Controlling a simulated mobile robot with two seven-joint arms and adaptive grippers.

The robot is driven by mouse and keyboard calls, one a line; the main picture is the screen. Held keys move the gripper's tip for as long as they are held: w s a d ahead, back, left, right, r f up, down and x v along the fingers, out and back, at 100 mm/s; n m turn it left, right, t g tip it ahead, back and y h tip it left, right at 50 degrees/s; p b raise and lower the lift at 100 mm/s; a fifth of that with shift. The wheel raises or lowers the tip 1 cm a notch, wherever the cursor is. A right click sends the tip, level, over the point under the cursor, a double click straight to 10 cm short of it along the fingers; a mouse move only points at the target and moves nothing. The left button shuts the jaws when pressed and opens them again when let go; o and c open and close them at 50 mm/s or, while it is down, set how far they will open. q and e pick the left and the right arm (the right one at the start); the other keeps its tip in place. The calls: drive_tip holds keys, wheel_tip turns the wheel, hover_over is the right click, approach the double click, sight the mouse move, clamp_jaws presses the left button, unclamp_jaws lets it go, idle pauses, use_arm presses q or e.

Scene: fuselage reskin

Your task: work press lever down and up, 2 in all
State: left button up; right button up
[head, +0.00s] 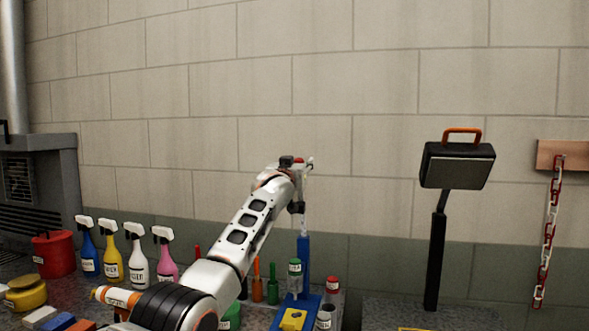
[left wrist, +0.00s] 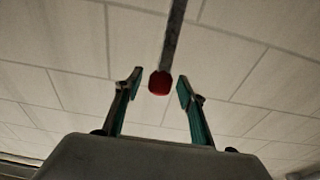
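The press has a blue column (head: 303,262) with a pale rod above it, standing on the bench behind my left arm. Its lever shows in the left wrist view as a grey bar (left wrist: 174,40) ending in a red knob (left wrist: 160,83). My left gripper (head: 308,165) is raised at the top of the press. In the left wrist view its two fingers (left wrist: 159,86) are spread, one on each side of the red knob, with a visible gap on both sides. In the head view the gripper and wrist hide most of the lever. My right gripper is not in view.
Spray bottles (head: 112,259) and a red pot (head: 54,254) stand at the left. A work lamp on a black post (head: 435,260) stands to the right.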

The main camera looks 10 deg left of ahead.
use_arm(q)
drive_tip(key=s+f, duration=0.1)
drive_tip(key=s, duration=1)
drive_tip(key=shift+s+a+f, duration=0.2)
drive_tip(key=shift+s+f, duration=0.1)
drive_tip(key=shift+s, duration=0.1)
